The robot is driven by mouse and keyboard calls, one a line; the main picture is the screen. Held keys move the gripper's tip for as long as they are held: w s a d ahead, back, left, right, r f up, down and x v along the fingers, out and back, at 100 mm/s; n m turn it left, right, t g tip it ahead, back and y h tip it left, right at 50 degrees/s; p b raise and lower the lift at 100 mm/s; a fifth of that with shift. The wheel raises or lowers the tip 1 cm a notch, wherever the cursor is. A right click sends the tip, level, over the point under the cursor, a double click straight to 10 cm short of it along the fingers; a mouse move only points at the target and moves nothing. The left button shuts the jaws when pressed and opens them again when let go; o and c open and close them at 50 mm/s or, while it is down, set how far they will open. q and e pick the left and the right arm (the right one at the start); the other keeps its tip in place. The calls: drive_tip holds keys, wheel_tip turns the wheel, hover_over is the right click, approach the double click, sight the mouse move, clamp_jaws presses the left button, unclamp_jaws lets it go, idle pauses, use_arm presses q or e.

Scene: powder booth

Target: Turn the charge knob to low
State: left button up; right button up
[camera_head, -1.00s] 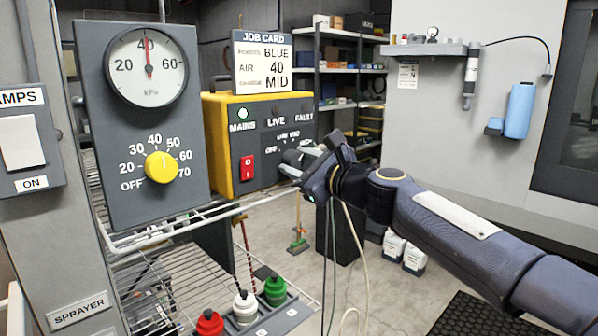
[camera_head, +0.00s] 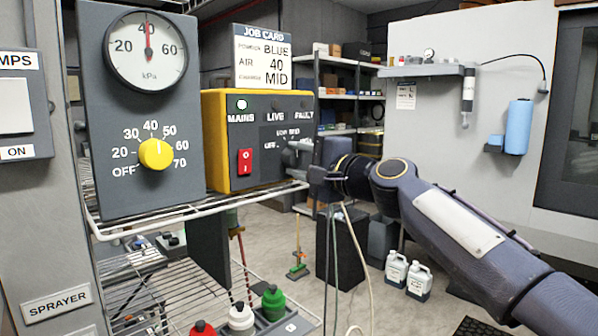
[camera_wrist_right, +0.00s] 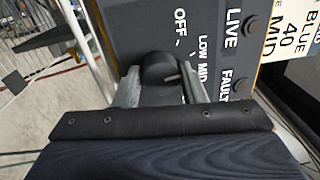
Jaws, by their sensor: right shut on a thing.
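The charge knob (camera_wrist_right: 157,68) is a dark round knob on the yellow unit's dark panel, beside the OFF, LOW and MID labels in the right wrist view. A light line on it points to the right in that view, roughly toward the MID side; the exact setting is unclear. My right gripper (camera_wrist_right: 162,90) has one finger on each side of the knob and is shut on it. In the head view my right gripper (camera_head: 296,152) reaches the panel from the right and hides most of the knob. My left gripper is not in view.
The yellow unit (camera_head: 216,140) carries a red switch (camera_head: 245,162) and a job card (camera_head: 262,59) reading blue, 40, MID. A grey gauge box (camera_head: 104,110) with a yellow knob (camera_head: 155,154) stands at left. A wire shelf (camera_head: 200,213) runs below. Bottles (camera_head: 240,318) stand under it.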

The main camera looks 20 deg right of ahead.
drive_tip(key=shift+f+n+b, duration=0.15)
drive_tip(key=shift+n+b, duration=0.65)
drive_tip(key=shift+n, duration=0.7)
drive_tip(key=o, duration=1)
drive_tip(key=shift+s, duration=0.1)
drive_tip(key=b+v, duration=0.2)
drive_tip(key=v, duration=0.5)
drive_tip(key=shift+s+d, duration=0.2)
drive_tip(key=shift+s, duration=0.1)
